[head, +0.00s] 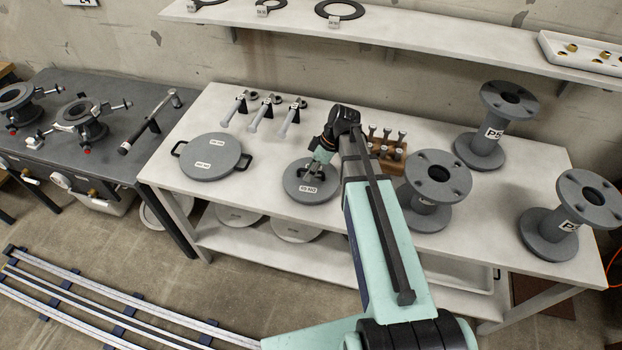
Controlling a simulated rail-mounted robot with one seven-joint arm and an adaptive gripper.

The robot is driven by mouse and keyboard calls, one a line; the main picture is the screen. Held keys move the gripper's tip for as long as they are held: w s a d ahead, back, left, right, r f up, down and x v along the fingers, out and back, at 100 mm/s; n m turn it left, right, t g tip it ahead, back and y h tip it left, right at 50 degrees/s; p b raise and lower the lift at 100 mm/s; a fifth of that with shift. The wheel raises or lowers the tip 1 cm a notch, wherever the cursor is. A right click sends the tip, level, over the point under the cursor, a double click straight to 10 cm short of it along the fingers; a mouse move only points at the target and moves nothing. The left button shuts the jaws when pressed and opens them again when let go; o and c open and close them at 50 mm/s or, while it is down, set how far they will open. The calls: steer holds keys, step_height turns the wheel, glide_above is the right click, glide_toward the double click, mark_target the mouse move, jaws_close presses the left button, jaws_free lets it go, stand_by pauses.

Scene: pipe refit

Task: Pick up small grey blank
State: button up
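The small grey blank (300,198) is a round grey disc with a white label, lying flat on the white table. My gripper (313,172) points down over the blank's upper middle, with its fingertips at or just above the disc. Whether the fingers touch the blank or hold a part of it is too small to tell. The gripper and wrist hide part of the disc's far side.
A larger grey blank (207,166) with two side handles lies to the left. A wooden bolt block (391,160) and flanged pipe spools (431,190) stand to the right. A shelf (420,38) overhangs the back.

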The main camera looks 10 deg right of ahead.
jaws_close()
steer(key=shift+r, duration=0.1)
